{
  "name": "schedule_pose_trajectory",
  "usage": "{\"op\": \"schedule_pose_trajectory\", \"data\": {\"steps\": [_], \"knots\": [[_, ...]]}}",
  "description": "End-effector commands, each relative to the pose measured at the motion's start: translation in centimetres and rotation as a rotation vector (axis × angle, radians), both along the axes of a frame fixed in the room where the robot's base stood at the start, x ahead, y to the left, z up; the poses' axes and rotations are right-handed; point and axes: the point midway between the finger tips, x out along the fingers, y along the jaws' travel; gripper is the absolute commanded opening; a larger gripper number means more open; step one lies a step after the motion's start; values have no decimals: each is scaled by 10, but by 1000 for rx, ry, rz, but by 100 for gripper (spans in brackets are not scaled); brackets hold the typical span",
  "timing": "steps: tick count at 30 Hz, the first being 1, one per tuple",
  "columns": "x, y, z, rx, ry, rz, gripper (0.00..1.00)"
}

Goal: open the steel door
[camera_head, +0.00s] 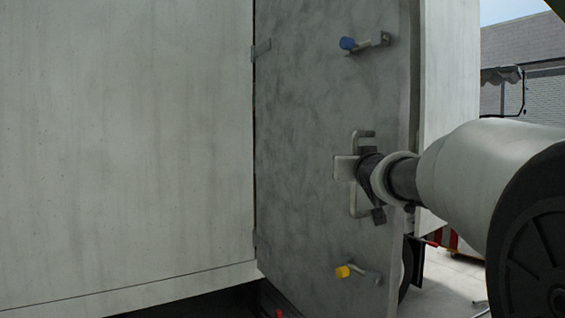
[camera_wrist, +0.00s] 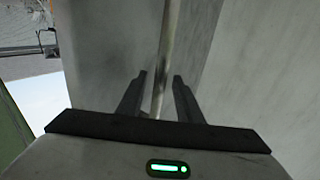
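The grey steel door (camera_head: 315,120) fills the middle of the head view, with hinges along its left edge. A metal handle (camera_head: 345,168) with bent bars sits near the door's right side. My gripper (camera_head: 368,170) reaches in from the right and is at the handle, partly hiding it. In the wrist view, my gripper (camera_wrist: 160,80) has its two dark fingers apart, with a handle bar (camera_wrist: 162,85) running between them. Gaps show on both sides of the bar.
A blue-tipped latch (camera_head: 365,43) is above the handle, and a yellow-tipped latch (camera_head: 357,272) is below it. A large pale wall panel (camera_head: 125,140) lies left of the door. A lighter panel (camera_head: 449,70) stands right of it. Open ground (camera_head: 455,285) shows at lower right.

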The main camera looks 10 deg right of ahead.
Motion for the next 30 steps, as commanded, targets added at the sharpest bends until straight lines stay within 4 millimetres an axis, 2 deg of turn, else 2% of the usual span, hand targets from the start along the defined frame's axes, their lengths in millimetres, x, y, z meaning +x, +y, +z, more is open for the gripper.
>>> {"op": "schedule_pose_trajectory", "data": {"steps": [4, 7, 21, 25, 30], "knots": [[-7, 1, 0, 0, 0, -1, 32], [-22, 4, 0, 1, -1, 0, 32], [-132, 25, 1, 0, -5, 2, 32], [-153, 29, 0, 0, -4, 2, 32], [-168, 32, 0, 0, -1, 1, 32]]}}
